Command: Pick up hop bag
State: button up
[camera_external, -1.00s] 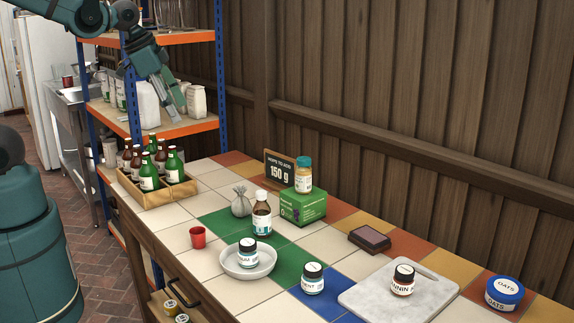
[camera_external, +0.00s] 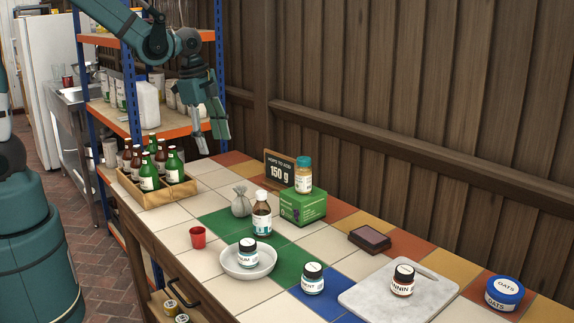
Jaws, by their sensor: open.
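The hop bag (camera_external: 241,202) is a small grey cloth sack with a tied, gathered neck. It stands upright on the tiled counter, left of a brown bottle with a white cap (camera_external: 262,214). My gripper (camera_external: 212,142) is open and empty. It points down in the air, up and to the left of the bag in the picture and clear of it.
A wooden crate of bottles (camera_external: 157,198) stands left of the bag, a red cup (camera_external: 198,238) in front. A green box (camera_external: 303,207) bears a jar, with a "150 g" sign (camera_external: 279,171) behind. A white bowl (camera_external: 248,265) holds a jar. A shelf rack (camera_external: 172,132) stands behind.

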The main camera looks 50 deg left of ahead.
aim_at(238, 188)
jog(key=w+d+f+m, duration=0.1)
jog(key=f+m, duration=0.1)
jog(key=f, duration=0.2)
jog(key=w+d+f+m+g+b, duration=0.1)
jog(key=w+d+f+m, duration=0.1)
jog(key=f, duration=0.3)
jog(key=w+d+f+m+g, duration=0.1)
jog(key=w+f+m, duration=0.1)
jog(key=f, duration=0.3)
jog(key=shift+w+d, duration=0.25)
jog(key=shift+d, duration=0.15)
jog(key=shift+f, duration=0.1)
jog(key=shift+f+b, duration=0.45)
jog(key=shift+f, duration=0.8)
jog(key=shift+f, duration=0.1)
jog(key=shift+d+f+b, duration=0.15)
jog(key=shift+f+b, duration=0.2)
jog(key=shift+f, duration=0.9)
jog(key=shift+d+f+b, duration=0.1)
jog(key=shift+f+b, duration=0.2)
jog(key=shift+f, duration=0.95)
jog(key=c, duration=0.9)
